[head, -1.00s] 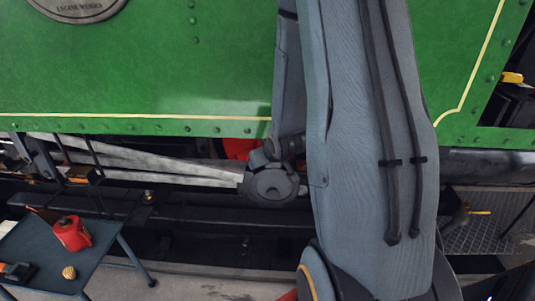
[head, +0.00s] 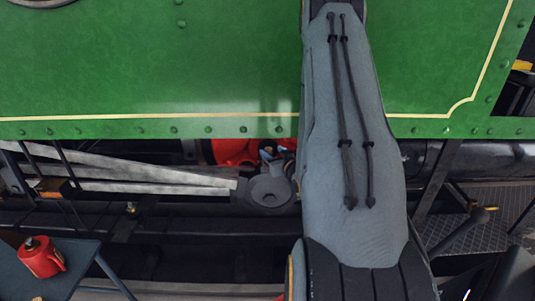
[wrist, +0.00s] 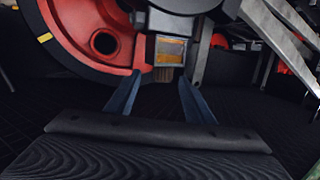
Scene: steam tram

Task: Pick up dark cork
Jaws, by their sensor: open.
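I cannot make out a dark cork for certain in any current view. My gripper (wrist: 160,82) shows in the wrist view as two blue-grey fingers spread apart, with nothing held between them. Just beyond the fingertips is a small box with an amber face (wrist: 171,51). In the head view my grey arm stands in front of the green locomotive side (head: 200,75), and my gripper is not visible there.
A red wheel (wrist: 88,38) and metal rods (wrist: 201,42) stand close ahead in the wrist view. In the head view, pale rods (head: 130,168) run under the green panel. A red can (head: 42,257) stands on a dark stool (head: 75,265) at the lower left.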

